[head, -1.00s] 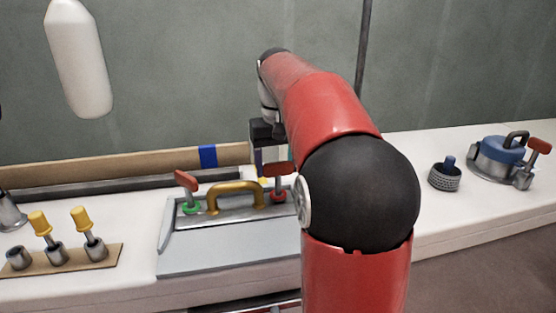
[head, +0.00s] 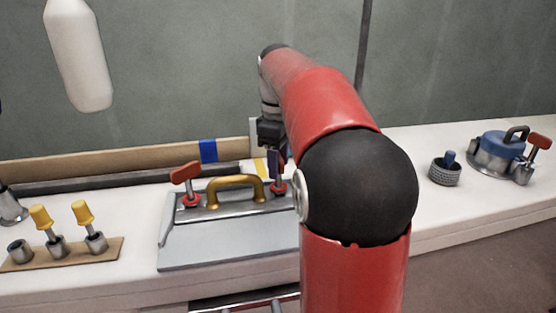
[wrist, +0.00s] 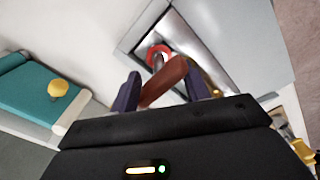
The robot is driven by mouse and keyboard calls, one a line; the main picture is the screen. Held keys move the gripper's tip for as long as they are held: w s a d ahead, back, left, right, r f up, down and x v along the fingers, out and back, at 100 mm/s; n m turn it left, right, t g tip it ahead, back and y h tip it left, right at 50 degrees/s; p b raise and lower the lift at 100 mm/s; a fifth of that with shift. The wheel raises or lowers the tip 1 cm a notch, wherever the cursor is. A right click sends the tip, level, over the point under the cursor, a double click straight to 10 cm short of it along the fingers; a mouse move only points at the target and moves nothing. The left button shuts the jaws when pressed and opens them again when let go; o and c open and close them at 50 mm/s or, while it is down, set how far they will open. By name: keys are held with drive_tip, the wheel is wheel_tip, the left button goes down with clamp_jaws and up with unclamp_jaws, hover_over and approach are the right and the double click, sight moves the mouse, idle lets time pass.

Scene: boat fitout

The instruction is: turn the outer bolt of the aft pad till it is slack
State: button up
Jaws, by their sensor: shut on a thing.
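My gripper (wrist: 163,90) is shut on the red T-handle (wrist: 166,82) of a bolt, with a purple finger on each side. A red collar (wrist: 158,53) rings this bolt's foot. In the head view my gripper (head: 277,163) is partly behind my arm, over the right end of a grey plate (head: 225,240). A second red T-handled bolt (head: 186,173) with a red collar stands free at the plate's left end. A gold handle (head: 236,182) arches between the bolts. The views do not show which bolt is outer or which pad is aft.
A board (head: 105,254) with yellow-topped bolts lies at left. A white bottle (head: 78,55) hangs above. A ribbed cup (head: 445,176) and a blue-lidded pot (head: 497,148) stand at right. A teal block with a yellow knob (wrist: 58,88) shows in the wrist view.

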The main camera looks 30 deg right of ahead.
drive_tip(key=shift+o, duration=0.9)
drive_tip(key=shift+r+n, duration=0.1)
drive_tip(key=shift+n, duration=0.9)
drive_tip(key=shift+o, duration=0.2)
drive_tip(key=shift+w+a+r+n, duration=0.1)
drive_tip(key=shift+r+n, duration=0.05)
drive_tip(key=shift+n, duration=1.75)
drive_tip(key=shift+r, duration=0.1)
drive_tip(key=o, duration=0.8)
drive_tip(key=shift+w+a, duration=0.1)
drive_tip(key=shift+a, duration=0.05)
drive_tip(key=shift+o, duration=1.9)
drive_tip(key=shift+s+d, duration=0.2)
drive_tip(key=shift+d, duration=0.1)
